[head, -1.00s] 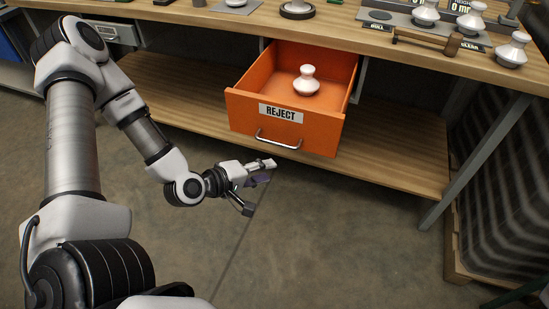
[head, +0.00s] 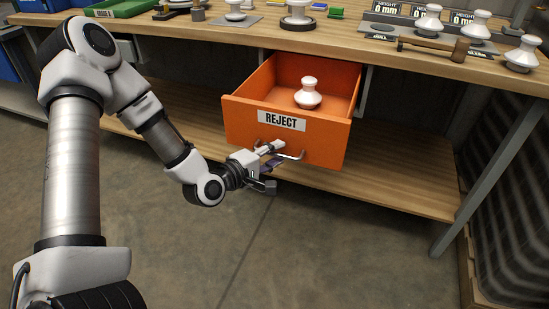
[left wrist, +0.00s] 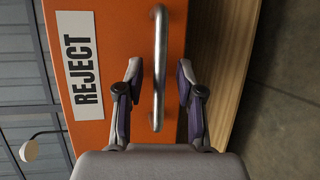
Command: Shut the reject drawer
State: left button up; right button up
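The orange reject drawer (head: 245,122) is pulled out below the workbench, with a white REJECT label on its front. One white insulator (head: 308,93) stands upright inside it. The drawer's metal bar handle (head: 292,155) is low on the front. My left gripper (head: 272,156) is at the handle. In the left wrist view the handle (left wrist: 159,65) lies between the two spread fingers of my left gripper (left wrist: 157,90), with gaps on both sides. The drawer front (left wrist: 110,25) fills much of that view. My right gripper is not in view.
The workbench top (head: 330,38) above holds several insulators, height gauge plates and a wooden-handled tool (head: 435,46). A lower wooden shelf (head: 400,178) runs beneath the drawer. A bench leg (head: 485,175) stands at the right. The floor in front is clear.

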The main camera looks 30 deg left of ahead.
pick_arm(q)
grip_shut()
jog(key=shift+w, duration=0.1)
